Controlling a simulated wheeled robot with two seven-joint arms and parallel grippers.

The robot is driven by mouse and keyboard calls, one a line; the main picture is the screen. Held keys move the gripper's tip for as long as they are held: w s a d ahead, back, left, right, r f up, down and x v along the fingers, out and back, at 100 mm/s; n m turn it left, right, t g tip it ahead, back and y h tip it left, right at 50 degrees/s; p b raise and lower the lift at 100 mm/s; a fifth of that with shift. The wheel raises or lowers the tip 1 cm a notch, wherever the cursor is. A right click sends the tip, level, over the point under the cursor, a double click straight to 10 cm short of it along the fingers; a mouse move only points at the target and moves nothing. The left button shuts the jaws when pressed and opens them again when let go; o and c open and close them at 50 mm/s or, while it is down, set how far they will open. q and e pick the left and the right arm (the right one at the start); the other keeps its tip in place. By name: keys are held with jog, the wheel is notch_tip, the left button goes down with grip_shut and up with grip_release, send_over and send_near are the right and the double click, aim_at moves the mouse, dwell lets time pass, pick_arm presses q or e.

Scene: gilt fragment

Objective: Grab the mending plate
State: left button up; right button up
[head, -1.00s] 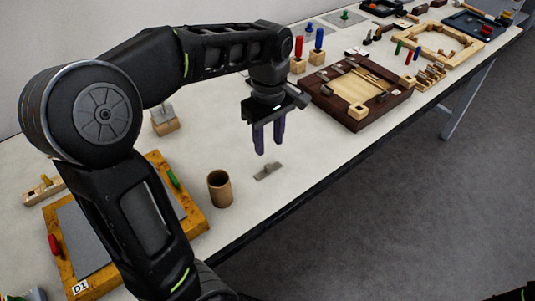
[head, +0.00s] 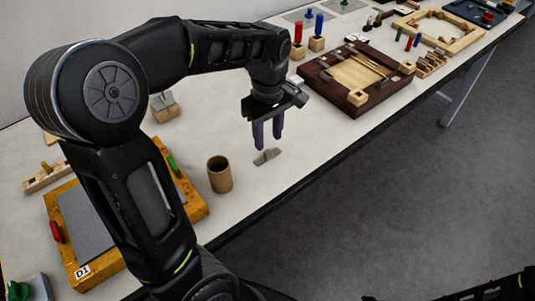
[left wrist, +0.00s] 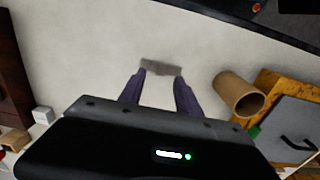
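The mending plate is a small flat grey metal piece (head: 266,157) lying on the pale tabletop. In the left wrist view the mending plate (left wrist: 160,67) lies across the picture just past the fingertips. My left gripper (head: 268,141) is open and points down just above the plate. In the left wrist view my left gripper (left wrist: 160,78) shows its two purple fingers apart, with bare tabletop between them. The plate looks free of the fingers. My right gripper is not in view.
A brown cardboard-like cup (head: 219,174) stands close by to the left. A wooden-framed board marked D1 (head: 194,203) lies beyond it. A dark wooden tray (head: 357,104) is to the right. The table's front edge is near the plate.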

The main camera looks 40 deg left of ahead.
aim_at(268, 151)
pick_arm(q)
notch_tip(268, 151, down, 5)
jog(key=shift+r, duration=0.15)
jog(key=shift+s, duration=0.1)
jog(key=shift+c, duration=0.3)
grip_shut()
dwell(0.4)
